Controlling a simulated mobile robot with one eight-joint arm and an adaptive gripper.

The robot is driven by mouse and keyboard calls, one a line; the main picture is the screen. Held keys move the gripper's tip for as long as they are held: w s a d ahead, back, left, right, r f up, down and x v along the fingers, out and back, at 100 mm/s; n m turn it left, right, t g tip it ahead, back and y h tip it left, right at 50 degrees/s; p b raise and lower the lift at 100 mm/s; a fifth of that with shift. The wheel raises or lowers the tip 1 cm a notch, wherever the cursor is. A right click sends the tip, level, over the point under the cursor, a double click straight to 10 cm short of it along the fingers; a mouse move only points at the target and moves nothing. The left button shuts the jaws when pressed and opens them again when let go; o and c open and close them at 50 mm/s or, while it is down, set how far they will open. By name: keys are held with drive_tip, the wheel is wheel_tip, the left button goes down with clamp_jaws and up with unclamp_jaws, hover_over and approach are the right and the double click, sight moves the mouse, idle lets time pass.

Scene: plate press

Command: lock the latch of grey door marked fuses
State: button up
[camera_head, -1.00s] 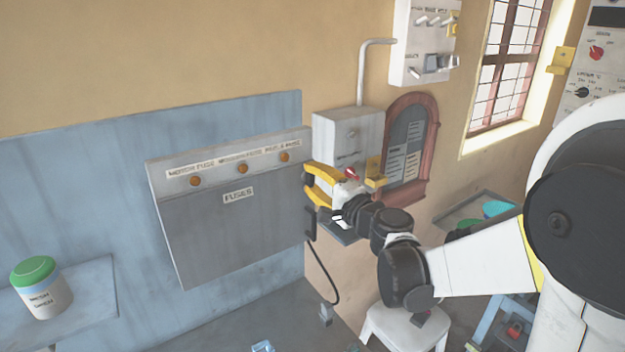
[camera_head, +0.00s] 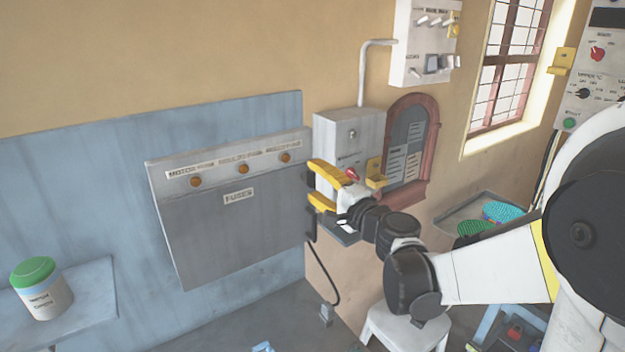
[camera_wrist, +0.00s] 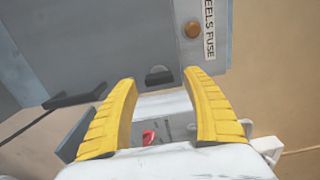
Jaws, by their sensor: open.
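The grey door marked FUSES (camera_head: 238,235) is on the front of a box on the blue wall panel, and looks closed. My gripper (camera_head: 312,182) is open at the right edge of the box, with its yellow fingers pointing left. In the wrist view, a small dark latch-like piece (camera_wrist: 158,75) shows on the grey surface, between and just beyond the open fingertips (camera_wrist: 161,77). Nothing is held, and I cannot tell whether the fingers touch it. This piece is not clearly visible in the head view.
A row of amber lamps (camera_head: 243,169) with labels runs above the door. A grey box (camera_head: 350,130) with a red knob (camera_head: 352,174) and a yellow bracket (camera_head: 376,172) is close to my gripper. A white stool (camera_head: 408,326) stands below my arm. A green-lidded jar (camera_head: 42,302) is at left.

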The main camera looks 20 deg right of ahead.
drive_tip(key=v, duration=1)
drive_tip(key=shift+s, duration=0.4)
